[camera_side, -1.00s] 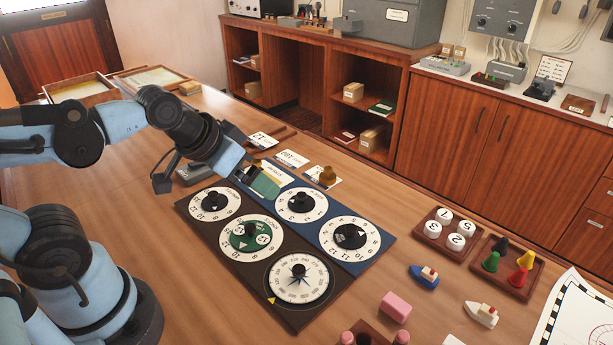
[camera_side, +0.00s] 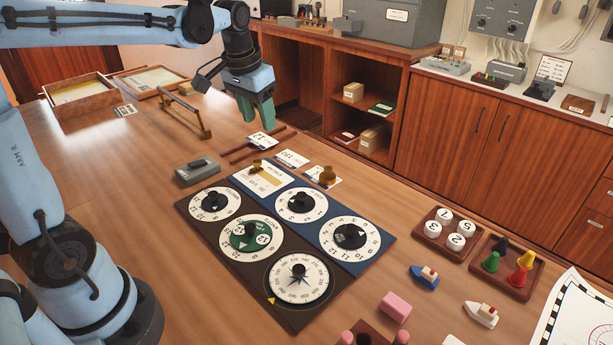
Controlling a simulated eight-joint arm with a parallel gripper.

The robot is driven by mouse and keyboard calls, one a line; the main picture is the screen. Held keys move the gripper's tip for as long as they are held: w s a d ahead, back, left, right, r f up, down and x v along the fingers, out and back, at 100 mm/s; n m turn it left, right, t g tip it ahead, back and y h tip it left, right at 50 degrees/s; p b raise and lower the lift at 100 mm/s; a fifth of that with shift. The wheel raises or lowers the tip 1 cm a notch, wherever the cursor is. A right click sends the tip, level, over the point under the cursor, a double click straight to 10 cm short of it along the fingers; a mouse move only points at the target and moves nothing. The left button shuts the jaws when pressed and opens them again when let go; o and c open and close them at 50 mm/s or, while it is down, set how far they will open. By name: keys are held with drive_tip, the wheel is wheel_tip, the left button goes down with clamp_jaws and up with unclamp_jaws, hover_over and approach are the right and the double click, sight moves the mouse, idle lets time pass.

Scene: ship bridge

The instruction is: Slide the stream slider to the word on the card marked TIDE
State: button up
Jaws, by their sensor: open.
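The stream slider looks to be the white plate (camera_side: 268,183) with small print at the back of the dial board. A small brass knob (camera_side: 256,166) stands at its far edge. Its words are too small to read. Three cards lie behind the board: a left card (camera_side: 261,140), a middle card (camera_side: 291,158) and a right card (camera_side: 335,181) with a brass weight (camera_side: 327,176) on it. I cannot tell which is marked TIDE. My gripper (camera_side: 256,112) has green fingers, is open and empty, and hangs above and behind the left card, apart from the slider.
The dial board (camera_side: 238,279) holds several round dials. A grey box (camera_side: 197,172) and wooden rack (camera_side: 188,117) stand left of the cards. Wooden rods (camera_side: 243,154) lie by the left card. Trays with numbered discs (camera_side: 443,238) and coloured pegs (camera_side: 512,274) are at right.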

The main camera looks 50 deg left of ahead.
sight(257, 160)
drive_tip(key=w+a+f+g, duration=0.3)
drive_tip(key=w+a, duration=0.1)
drive_tip(key=a, duration=0.4)
drive_tip(key=shift+n+h, duration=0.3)
drive_tip(key=shift+n, duration=0.1)
wheel_tip(257, 160, down, 12)
drive_tip(key=shift+w+a+f, duration=0.1)
drive_tip(key=shift+a+f, duration=0.05)
clamp_jaws()
